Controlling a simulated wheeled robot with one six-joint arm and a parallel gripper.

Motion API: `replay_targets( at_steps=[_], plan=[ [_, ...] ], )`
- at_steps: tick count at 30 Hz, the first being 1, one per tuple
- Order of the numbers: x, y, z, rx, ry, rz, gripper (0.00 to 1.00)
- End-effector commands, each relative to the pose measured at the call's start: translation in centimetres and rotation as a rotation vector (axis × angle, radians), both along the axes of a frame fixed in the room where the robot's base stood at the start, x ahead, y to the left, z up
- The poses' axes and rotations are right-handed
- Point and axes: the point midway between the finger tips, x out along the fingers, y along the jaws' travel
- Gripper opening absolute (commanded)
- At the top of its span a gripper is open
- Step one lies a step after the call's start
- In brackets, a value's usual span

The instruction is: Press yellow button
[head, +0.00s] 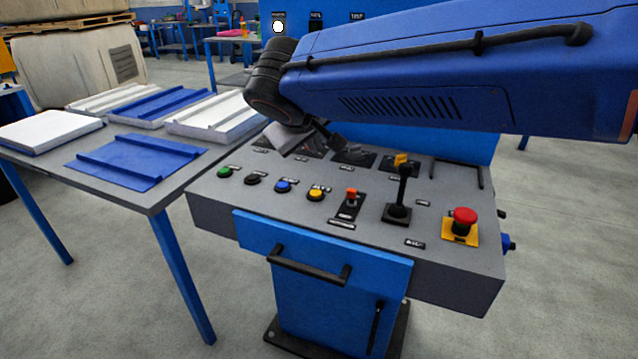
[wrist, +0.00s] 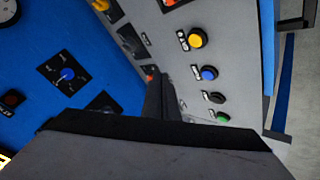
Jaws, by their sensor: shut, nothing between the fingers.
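The yellow button (head: 316,193) is on the grey top of the control console, right of the blue button (head: 283,186) and left of a red-topped switch (head: 350,195). In the wrist view the yellow button (wrist: 197,38) is at upper right, above the blue button (wrist: 208,73). My gripper (head: 330,136) is over the back part of the console, behind the button row and apart from the yellow button. In the wrist view its shut fingers (wrist: 160,97) are dark and hold nothing. Whether the fingertips touch the panel cannot be told.
Green (head: 224,172) and black (head: 253,179) buttons are on the left of the row. A black lever (head: 399,190) stands to the right, then a red emergency button (head: 464,217). A table (head: 150,199) with blue and white panels is on the left.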

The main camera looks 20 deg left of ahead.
Motion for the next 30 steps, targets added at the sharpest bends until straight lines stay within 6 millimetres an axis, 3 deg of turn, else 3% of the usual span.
replay_targets(
  at_steps=[14,30],
  plan=[
    [0.0,0.0,-0.4,-0.001,0.001,0.0,0.0],
    [0.0,0.0,-6.3,-0.002,0.0,0.001,0.0]
  ],
)
